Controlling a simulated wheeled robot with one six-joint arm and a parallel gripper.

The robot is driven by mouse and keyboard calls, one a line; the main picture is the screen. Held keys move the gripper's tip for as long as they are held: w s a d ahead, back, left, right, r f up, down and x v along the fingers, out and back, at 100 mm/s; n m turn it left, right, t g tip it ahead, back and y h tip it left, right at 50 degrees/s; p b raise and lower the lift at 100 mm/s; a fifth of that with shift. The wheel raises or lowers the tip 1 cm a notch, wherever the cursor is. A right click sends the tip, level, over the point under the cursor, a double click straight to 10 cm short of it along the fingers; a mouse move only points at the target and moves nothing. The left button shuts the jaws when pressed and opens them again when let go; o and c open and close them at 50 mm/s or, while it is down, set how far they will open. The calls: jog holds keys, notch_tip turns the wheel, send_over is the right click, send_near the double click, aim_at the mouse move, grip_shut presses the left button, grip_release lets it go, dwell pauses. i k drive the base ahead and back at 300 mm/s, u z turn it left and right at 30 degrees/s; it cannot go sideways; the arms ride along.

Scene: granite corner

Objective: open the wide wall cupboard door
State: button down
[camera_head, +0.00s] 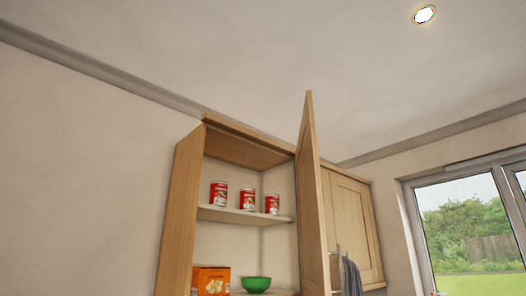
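The wooden wall cupboard (178,220) is in the middle of the head view. Its door (311,205) is hinged on the right side of the opening and stands swung well out, seen almost edge-on. The inside is exposed. A metal bar handle (337,265) shows near the door's lower part, with a dark grey cloth beside it; I cannot tell whether the handle belongs to this door. My gripper is not in view.
Red cans (246,199) stand on the cupboard's upper shelf (235,214). An orange box (211,280) and a green bowl (257,284) are below. A shut cupboard door (349,222) adjoins on the right, with a window (465,225) beyond.

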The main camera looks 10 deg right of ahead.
aim_at(314, 252)
jog(key=u, duration=0.7)
jog(key=i, duration=0.8)
jog(key=u, duration=0.5)
